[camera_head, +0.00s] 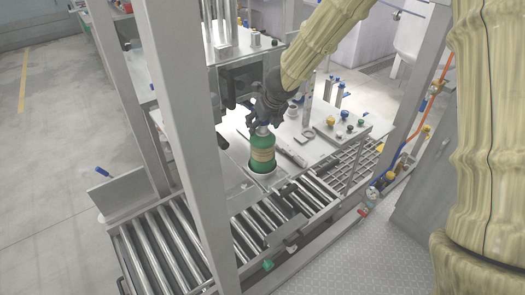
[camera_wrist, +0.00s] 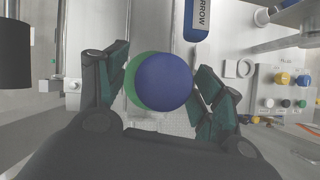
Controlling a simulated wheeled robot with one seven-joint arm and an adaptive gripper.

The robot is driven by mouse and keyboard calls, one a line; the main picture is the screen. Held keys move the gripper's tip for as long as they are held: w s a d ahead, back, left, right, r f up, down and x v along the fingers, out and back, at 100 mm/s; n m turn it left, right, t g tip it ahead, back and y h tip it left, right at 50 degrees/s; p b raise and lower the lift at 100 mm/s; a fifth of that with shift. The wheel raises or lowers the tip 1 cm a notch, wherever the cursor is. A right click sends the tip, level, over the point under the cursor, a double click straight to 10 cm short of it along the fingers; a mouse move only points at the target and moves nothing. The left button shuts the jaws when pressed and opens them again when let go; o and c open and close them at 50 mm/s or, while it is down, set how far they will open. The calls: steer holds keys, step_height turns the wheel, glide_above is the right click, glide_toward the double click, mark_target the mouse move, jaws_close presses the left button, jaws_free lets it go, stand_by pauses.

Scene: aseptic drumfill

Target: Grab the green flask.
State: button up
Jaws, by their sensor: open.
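The green flask (camera_head: 262,152) stands upright in a round white holder (camera_head: 262,177) on the metal worktop beside the roller conveyor. It has a tan label and a blue cap. My gripper (camera_head: 262,124) is at the top of the flask, coming from above. In the wrist view the blue cap (camera_wrist: 164,82) lies between the two open fingers of my gripper (camera_wrist: 160,88), with a green edge of the flask (camera_wrist: 133,80) showing at its left. The right finger is close to the cap; I cannot tell whether it touches.
A metal post (camera_head: 180,120) rises left of the flask. The roller conveyor (camera_head: 165,245) runs in front. A control box with coloured knobs (camera_head: 340,122) is to the right and also shows in the wrist view (camera_wrist: 285,90). A blue-handled tool marked ARROW (camera_wrist: 196,20) lies beyond the cap.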

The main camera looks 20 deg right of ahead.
steer(key=shift+w+f, duration=0.15)
steer(key=shift+f, duration=0.1)
jaws_close()
steer(key=shift+r, duration=0.1)
steer(key=shift+r, duration=0.1)
stand_by(0.4)
